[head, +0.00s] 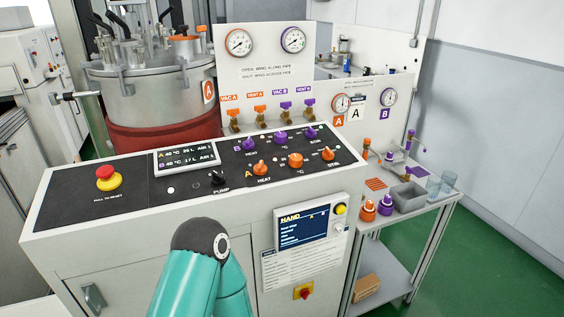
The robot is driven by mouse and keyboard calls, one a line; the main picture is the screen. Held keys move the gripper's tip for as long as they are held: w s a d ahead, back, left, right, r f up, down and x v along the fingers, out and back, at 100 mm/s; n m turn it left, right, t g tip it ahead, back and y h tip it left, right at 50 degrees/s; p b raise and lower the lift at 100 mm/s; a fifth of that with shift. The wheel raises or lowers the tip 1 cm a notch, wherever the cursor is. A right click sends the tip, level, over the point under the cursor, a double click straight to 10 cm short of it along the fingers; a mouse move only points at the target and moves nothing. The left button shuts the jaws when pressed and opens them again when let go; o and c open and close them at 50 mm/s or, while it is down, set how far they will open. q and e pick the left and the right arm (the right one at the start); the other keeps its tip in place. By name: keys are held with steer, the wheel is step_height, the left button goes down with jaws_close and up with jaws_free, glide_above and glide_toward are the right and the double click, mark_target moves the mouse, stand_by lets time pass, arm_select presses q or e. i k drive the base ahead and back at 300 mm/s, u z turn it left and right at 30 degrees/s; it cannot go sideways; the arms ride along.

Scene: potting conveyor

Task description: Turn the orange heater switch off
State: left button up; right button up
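The orange heater switch (261,167) is a small orange knob in the front row of the black panel (120,200), marked A and HEAT. It is too small to tell which way its pointer is turned. To its right in the same row are a larger orange °C knob (295,159) and an orange STIR knob (328,154). A teal arm link of mine stands in front of the console, below the panel. Neither of my grippers is in view, and nothing touches the switch.
A purple HEAT knob (248,144) sits behind the orange one. A black PUMP knob (218,178), a display (186,159) and a red emergency stop (106,174) lie to the left. A control screen (304,228) is on the console front. A side table (400,215) holds bottles and trays.

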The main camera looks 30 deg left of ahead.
mark_target(260, 168)
steer(key=u, duration=0.8)
steer(key=i, duration=0.1)
steer(key=z, duration=3)
steer(key=i, duration=0.35)
steer(key=u, duration=1.55)
steer(key=i, duration=0.15)
steer(key=u, duration=2.95)
steer(key=i, duration=0.4)
steer(key=z, duration=0.25)
